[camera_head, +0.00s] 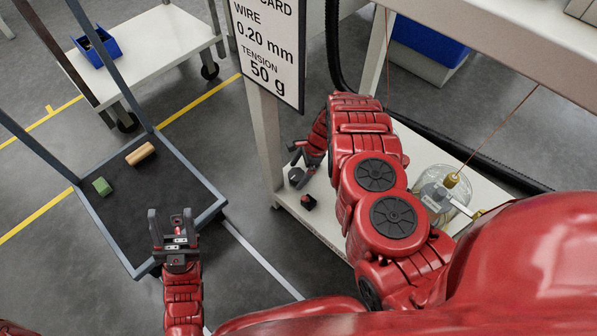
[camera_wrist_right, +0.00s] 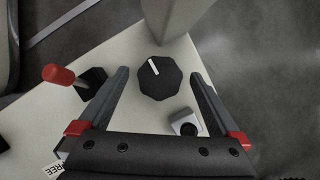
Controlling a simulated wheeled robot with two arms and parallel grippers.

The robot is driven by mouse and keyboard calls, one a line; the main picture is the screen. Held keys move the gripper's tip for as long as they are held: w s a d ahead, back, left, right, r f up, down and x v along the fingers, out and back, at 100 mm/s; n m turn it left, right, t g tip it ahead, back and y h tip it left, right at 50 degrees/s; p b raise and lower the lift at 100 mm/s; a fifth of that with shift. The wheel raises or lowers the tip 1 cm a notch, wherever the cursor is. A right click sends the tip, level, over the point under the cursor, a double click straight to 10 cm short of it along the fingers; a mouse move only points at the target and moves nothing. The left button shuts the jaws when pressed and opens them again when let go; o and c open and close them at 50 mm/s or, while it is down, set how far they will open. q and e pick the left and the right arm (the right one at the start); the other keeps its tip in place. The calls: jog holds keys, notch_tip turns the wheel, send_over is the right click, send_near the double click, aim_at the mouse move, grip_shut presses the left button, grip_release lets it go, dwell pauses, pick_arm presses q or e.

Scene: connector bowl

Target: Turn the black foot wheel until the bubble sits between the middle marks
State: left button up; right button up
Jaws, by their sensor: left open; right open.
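A black faceted knob (camera_wrist_right: 160,82) with a white pointer line, which looks like the foot wheel, sits on the white shelf near its corner. It also shows as a dark shape in the head view (camera_head: 296,175). My right gripper (camera_wrist_right: 158,76) is open above it, with a finger on each side in the right wrist view; I cannot tell whether they touch it. A small grey block with a dark round face (camera_wrist_right: 186,122) is beside the knob. I cannot make out a bubble or its marks. My left gripper (camera_head: 174,228) is open and empty above the dark cart.
A red-handled lever (camera_wrist_right: 60,75) stands left of the knob in the right wrist view. A pale post (camera_wrist_right: 172,18) rises close behind the knob. The dark cart (camera_head: 138,268) holds a green block (camera_head: 102,186) and a tan block (camera_head: 140,154). A clear bowl (camera_head: 459,191) stands right of my right arm.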

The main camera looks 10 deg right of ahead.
jog(key=c, duration=1.4)
